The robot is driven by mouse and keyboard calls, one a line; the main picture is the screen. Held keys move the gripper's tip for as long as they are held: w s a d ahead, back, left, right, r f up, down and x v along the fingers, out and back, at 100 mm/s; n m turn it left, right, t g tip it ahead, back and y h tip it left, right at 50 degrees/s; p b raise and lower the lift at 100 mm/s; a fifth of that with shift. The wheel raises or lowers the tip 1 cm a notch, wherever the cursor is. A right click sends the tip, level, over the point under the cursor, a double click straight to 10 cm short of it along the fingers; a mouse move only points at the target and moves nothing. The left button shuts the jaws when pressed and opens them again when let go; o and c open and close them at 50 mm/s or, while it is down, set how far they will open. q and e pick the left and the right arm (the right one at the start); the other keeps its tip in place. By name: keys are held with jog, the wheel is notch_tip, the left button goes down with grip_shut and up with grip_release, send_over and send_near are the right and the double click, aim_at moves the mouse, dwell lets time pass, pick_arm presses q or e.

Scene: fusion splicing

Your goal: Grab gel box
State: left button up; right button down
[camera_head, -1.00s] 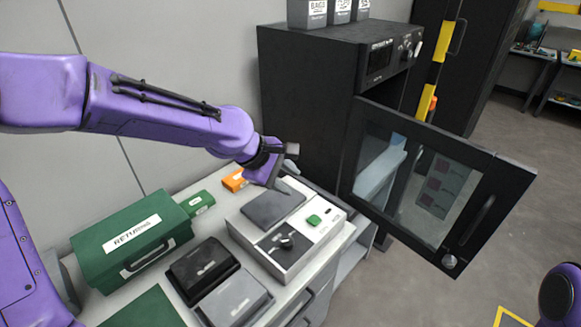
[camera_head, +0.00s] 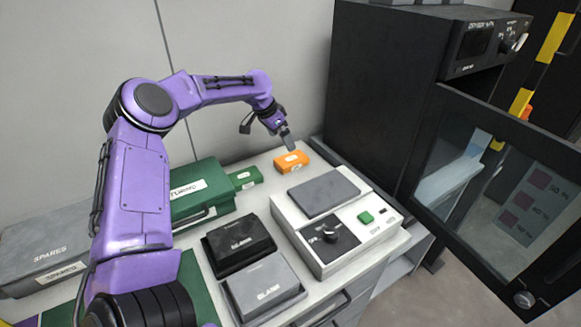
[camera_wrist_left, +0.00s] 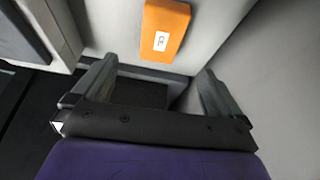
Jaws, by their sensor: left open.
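An orange box (camera_head: 292,161) with a small white label lies on the worktop near the back wall; I take it as the gel box, though its lettering is hard to read. My left gripper (camera_head: 287,140) hovers just behind and above it, apart from it. In the left wrist view the orange box (camera_wrist_left: 164,30) lies beyond the tips of my open left gripper (camera_wrist_left: 157,80), roughly in line with the gap, which is empty. My right gripper is not in view.
A small green box (camera_head: 245,178) lies left of the orange box. A white device (camera_head: 345,247) with a grey lid and knob stands in front. A black oven (camera_head: 375,95) with an open door (camera_head: 500,190) is at right. Black and grey cases (camera_head: 238,244) stand in front.

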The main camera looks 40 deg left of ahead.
aim_at(290, 158)
pick_arm(q)
jog(key=x, duration=0.3)
jog(key=p+x, duration=0.1)
jog(key=x, duration=0.6)
jog(key=shift+s+a+f+p, duration=0.1)
jog(key=shift+s+p, duration=0.15)
jog(key=shift+p, duration=0.15)
jog(key=shift+w+f, duration=0.15)
jog(key=shift+f, duration=0.15)
jog(key=shift+r, duration=0.1)
jog(key=c, duration=1.2)
